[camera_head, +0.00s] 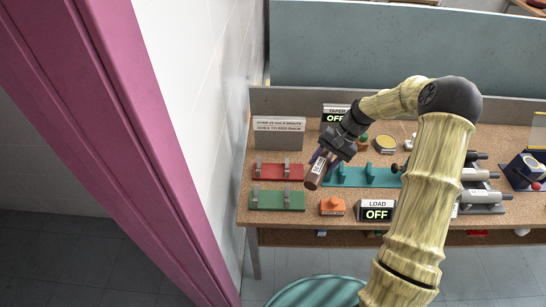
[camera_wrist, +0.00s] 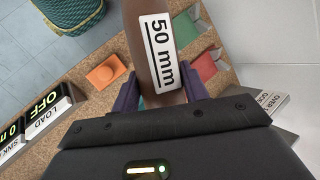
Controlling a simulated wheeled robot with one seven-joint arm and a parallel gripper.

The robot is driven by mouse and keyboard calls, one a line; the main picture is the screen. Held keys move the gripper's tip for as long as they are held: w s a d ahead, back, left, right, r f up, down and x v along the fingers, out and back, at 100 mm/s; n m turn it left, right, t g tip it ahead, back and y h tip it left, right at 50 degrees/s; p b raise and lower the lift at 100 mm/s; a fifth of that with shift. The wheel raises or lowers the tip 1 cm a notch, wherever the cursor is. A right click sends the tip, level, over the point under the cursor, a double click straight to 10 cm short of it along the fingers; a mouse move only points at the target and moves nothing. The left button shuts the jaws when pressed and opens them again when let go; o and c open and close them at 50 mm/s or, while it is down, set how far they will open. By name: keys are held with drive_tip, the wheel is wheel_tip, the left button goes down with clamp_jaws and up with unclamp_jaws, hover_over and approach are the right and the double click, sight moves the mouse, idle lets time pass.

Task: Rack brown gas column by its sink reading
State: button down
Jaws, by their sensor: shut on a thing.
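My gripper (camera_head: 322,157) is shut on the brown gas column (camera_head: 316,173), held tilted above the bench between the red rack and the teal rack. In the wrist view the column (camera_wrist: 150,15) stands between my purple fingers (camera_wrist: 160,95) and its white label reads "50 mm". The red rack (camera_head: 266,172) and green rack (camera_head: 265,200) are at the bench's left end, with no column on them. A sign (camera_head: 279,127) behind them mentions a rate "a minute" and the red rack; its number is unclear. The LOAD display (camera_head: 376,210) reads OFF. A SINK display (camera_wrist: 10,140) is cut off by the frame edge.
An orange block with a knob (camera_head: 333,207) sits at the front edge. A teal rack (camera_head: 345,180) is right of the column. Grey cylinders (camera_head: 480,175) lie farther right, partly behind my arm. A teal basket (camera_head: 312,291) stands on the floor in front. A wall bounds the left.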

drive_tip(key=shift+w+r, duration=0.1)
drive_tip(key=shift+w, duration=0.35)
drive_tip(key=shift+a+p, duration=0.3)
drive_tip(key=shift+a, duration=0.2)
drive_tip(key=s+a+m+t+h+p, duration=0.1)
drive_tip(key=s+a+m+t+p, duration=0.1)
drive_tip(key=a+m+t+p, duration=0.4)
drive_tip(key=a+m+p, duration=0.3)
drive_tip(key=a+m, duration=0.4)
drive_tip(key=a, duration=0.1)
drive_tip(key=shift+s+a+f+t, duration=0.2)
drive_tip(key=shift+f+t, duration=0.2)
drive_tip(key=shift+f, duration=0.1)
drive_tip(key=shift+f+b, duration=4.6)
drive_tip(key=shift+f, duration=1.15)
